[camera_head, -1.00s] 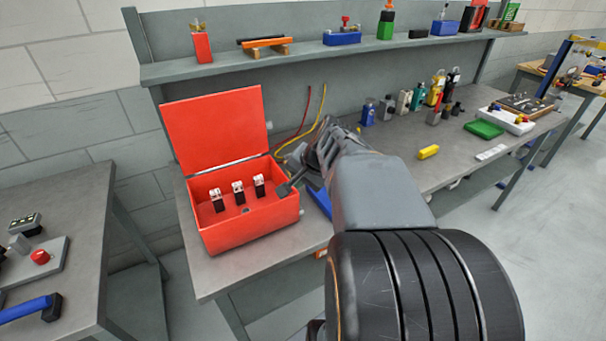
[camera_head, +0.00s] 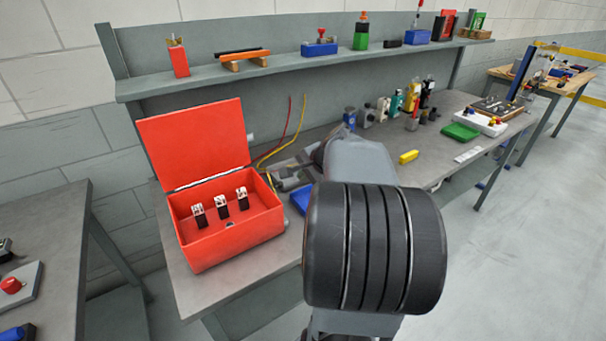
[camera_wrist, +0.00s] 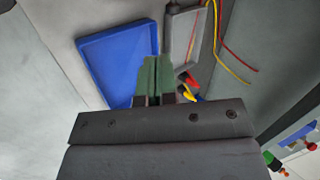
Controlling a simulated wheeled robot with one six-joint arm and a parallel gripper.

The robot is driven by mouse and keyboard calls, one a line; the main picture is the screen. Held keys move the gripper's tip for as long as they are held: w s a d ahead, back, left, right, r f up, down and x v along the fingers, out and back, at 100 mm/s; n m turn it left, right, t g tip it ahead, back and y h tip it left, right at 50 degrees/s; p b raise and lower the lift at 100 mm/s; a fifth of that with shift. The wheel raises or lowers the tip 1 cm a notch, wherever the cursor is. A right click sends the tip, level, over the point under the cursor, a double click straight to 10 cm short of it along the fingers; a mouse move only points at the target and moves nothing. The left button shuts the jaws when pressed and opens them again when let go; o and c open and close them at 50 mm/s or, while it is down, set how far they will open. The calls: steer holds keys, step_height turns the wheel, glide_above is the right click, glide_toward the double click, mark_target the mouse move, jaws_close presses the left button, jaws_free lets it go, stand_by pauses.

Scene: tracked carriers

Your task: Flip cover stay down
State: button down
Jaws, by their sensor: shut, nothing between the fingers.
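A red box (camera_head: 232,247) stands on the near left end of the grey workbench. Its red cover (camera_head: 195,142) is raised and leans back from the rear hinge edge. Three small black-and-white switch-like parts, such as the middle one (camera_head: 221,208), stand inside. No separate stay can be made out. My gripper (camera_head: 272,177) is near the box's right rear corner; contact cannot be told. In the wrist view my gripper (camera_wrist: 154,62) has its green fingers together, empty, with a blue tray (camera_wrist: 88,58) below and left and a grey slab (camera_wrist: 183,38) to the right.
Red and yellow cables (camera_head: 283,135) hang behind my gripper. Bottles and a yellow block (camera_head: 409,157) stand farther right on the bench. A shelf (camera_head: 290,72) with tools runs above. Another table (camera_head: 45,225) is at the left; open floor lies at the right.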

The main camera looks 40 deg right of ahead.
mark_target(282, 185)
steer(key=w+r+x, duration=0.1)
steer(key=x, duration=1)
steer(key=shift+w+a, duration=0.1)
steer(key=shift+p, duration=0.55)
